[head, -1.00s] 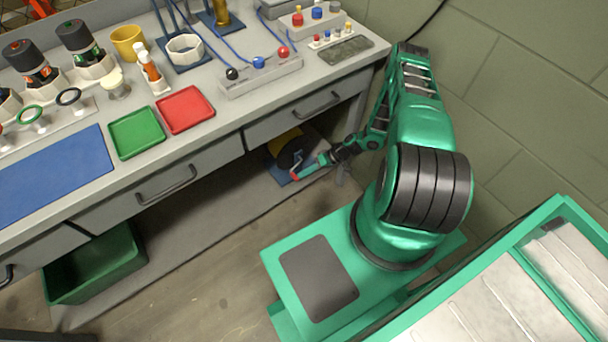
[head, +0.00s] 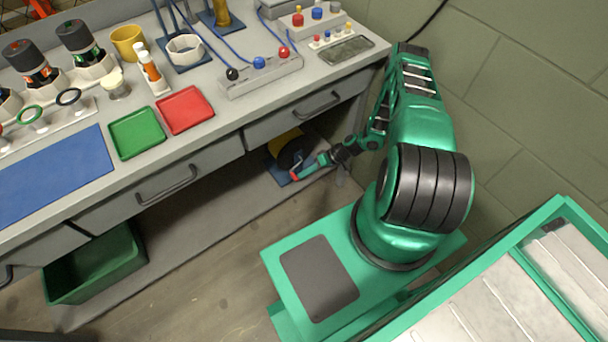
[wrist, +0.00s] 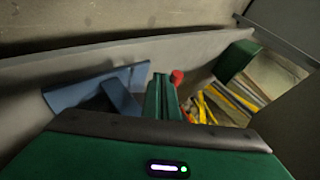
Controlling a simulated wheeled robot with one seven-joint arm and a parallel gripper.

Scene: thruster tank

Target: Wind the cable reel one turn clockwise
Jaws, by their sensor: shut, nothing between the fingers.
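The cable reel (head: 289,151), yellow and black, stands under the bench on a blue base (head: 277,174). A pale crank arm (head: 296,161) shows on its near side, with a red handle (head: 294,177) at the lower end. My gripper (head: 303,173) reaches in from the right, its tip close beside the red handle. In the wrist view my gripper's green fingers (wrist: 161,95) are together with nothing between them. A red knob (wrist: 177,77) shows just right of the fingertips; contact cannot be told. Blue stand parts (wrist: 95,88) lie to the left. Most of the reel is hidden.
The bench drawers (head: 298,117) overhang the reel, and the wall (head: 520,110) is close on the right. A green bin (head: 95,265) stands under the bench at left. Yellow strips (wrist: 215,105) show at right in the wrist view. The floor in front is clear.

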